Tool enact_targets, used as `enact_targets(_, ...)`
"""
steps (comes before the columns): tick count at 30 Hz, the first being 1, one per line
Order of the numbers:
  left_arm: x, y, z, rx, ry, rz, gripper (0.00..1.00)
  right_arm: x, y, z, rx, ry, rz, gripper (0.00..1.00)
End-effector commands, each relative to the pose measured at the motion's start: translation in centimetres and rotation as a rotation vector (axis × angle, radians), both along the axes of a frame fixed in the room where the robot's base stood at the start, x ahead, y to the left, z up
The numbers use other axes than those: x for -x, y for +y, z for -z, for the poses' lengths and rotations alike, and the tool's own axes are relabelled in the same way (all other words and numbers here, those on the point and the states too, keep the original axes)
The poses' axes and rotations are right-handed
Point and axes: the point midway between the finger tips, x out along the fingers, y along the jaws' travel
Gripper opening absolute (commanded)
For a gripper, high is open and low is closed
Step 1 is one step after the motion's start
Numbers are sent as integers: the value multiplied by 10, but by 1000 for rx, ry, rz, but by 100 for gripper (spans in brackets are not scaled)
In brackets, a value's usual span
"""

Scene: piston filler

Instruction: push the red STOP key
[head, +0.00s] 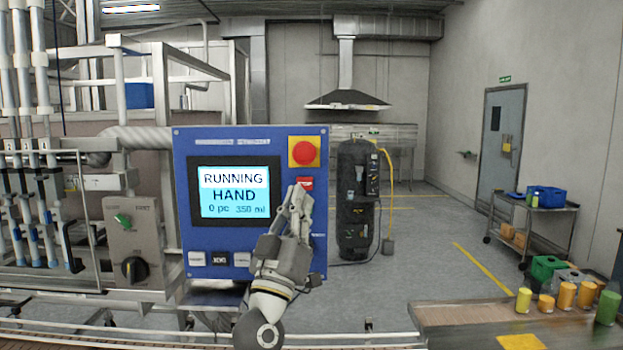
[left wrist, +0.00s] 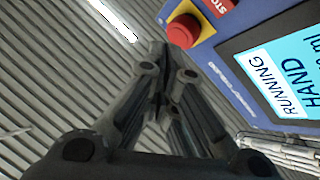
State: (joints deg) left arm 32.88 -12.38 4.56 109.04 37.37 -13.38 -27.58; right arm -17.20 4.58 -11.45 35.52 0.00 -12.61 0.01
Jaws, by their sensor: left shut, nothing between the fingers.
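The blue control panel (head: 240,142) stands in the middle of the head view. Its small red STOP key (head: 305,183) is on the right side of the panel, below a red mushroom button on a yellow plate. In the left wrist view the STOP key (left wrist: 221,6) is cut by the top edge. My left gripper (head: 300,196) is shut and empty, in front of the panel with its fingertips just below the key. In the left wrist view the gripper (left wrist: 160,55) points near the mushroom button. I cannot tell whether it touches the panel. My right gripper is not in view.
The red mushroom button (head: 304,151) sits directly above the key; it also shows in the left wrist view (left wrist: 183,32). The screen (head: 234,193) reads RUNNING, HAND. A grey switch box (head: 133,240) is left of the panel. Bottles (head: 566,296) stand at the right.

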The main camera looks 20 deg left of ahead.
Motion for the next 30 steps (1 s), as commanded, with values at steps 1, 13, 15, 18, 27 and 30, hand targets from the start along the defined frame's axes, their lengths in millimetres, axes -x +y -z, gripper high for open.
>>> enact_targets(1,3,1,-7,3,-12,-2,0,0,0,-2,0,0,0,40)
enact_targets(13,6,2,-11,5,-22,-2,0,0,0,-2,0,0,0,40)
enact_targets(15,5,2,-11,5,-22,-2,0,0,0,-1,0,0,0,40)
enact_targets(18,-1,4,-10,4,-21,-1,0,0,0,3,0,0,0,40)
enact_targets(27,-38,14,-7,3,-22,-1,0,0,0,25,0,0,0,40)
enact_targets(30,-51,19,-8,3,-22,-3,0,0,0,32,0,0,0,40)
